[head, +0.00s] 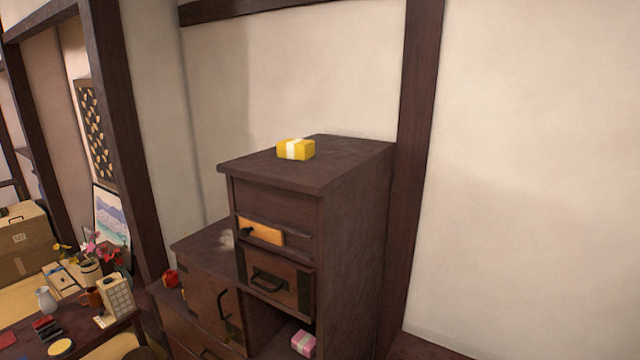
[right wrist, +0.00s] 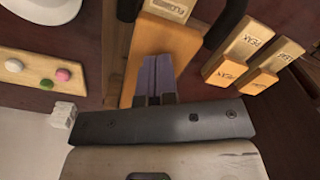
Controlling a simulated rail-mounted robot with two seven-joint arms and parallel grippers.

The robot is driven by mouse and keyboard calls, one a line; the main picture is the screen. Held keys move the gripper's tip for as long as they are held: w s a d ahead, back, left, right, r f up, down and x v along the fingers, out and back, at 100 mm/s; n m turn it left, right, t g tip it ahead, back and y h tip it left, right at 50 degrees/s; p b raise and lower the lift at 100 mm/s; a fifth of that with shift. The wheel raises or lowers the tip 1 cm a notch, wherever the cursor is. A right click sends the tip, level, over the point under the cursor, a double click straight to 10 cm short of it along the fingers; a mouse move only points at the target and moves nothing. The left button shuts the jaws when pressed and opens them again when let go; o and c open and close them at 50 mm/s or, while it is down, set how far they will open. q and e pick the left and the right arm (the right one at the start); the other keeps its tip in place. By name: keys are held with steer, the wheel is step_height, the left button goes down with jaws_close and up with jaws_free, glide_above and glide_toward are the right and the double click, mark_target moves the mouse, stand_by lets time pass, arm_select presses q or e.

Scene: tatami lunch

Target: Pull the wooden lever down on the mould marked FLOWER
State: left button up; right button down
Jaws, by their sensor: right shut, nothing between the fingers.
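My right gripper (right wrist: 158,62) shows in the right wrist view with its grey-purple fingers together and nothing between them. It is in front of a plain orange-brown wooden piece (right wrist: 170,36), which its fingers partly cover; I cannot tell whether they touch it. A pale wooden block with small lettering (right wrist: 172,9) is above that piece at the top edge. To the right are several tan wooden blocks with small markings (right wrist: 254,40). I cannot read FLOWER on any of them, and cannot tell which piece is the lever. Neither gripper shows in the head view.
In the right wrist view, a board with white, green and pink rounds (right wrist: 38,72) and a white cube (right wrist: 62,114) lie left. The head view shows a dark cabinet (head: 355,220) with a yellow wrapped box (head: 296,149) on top and a pink box (head: 303,343) low down.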

steer(key=shift+f, duration=0.2)
steer(key=shift+f+p, duration=0.3)
steer(key=shift+f, duration=0.05)
stand_by(0.5)
steer(key=shift+f, duration=0.35)
stand_by(0.4)
steer(key=shift+s+f, duration=0.1)
steer(key=shift+f, duration=0.1)
stand_by(0.3)
steer(key=shift+s+d+f, duration=0.1)
steer(key=shift+f, duration=0.05)
stand_by(0.6)
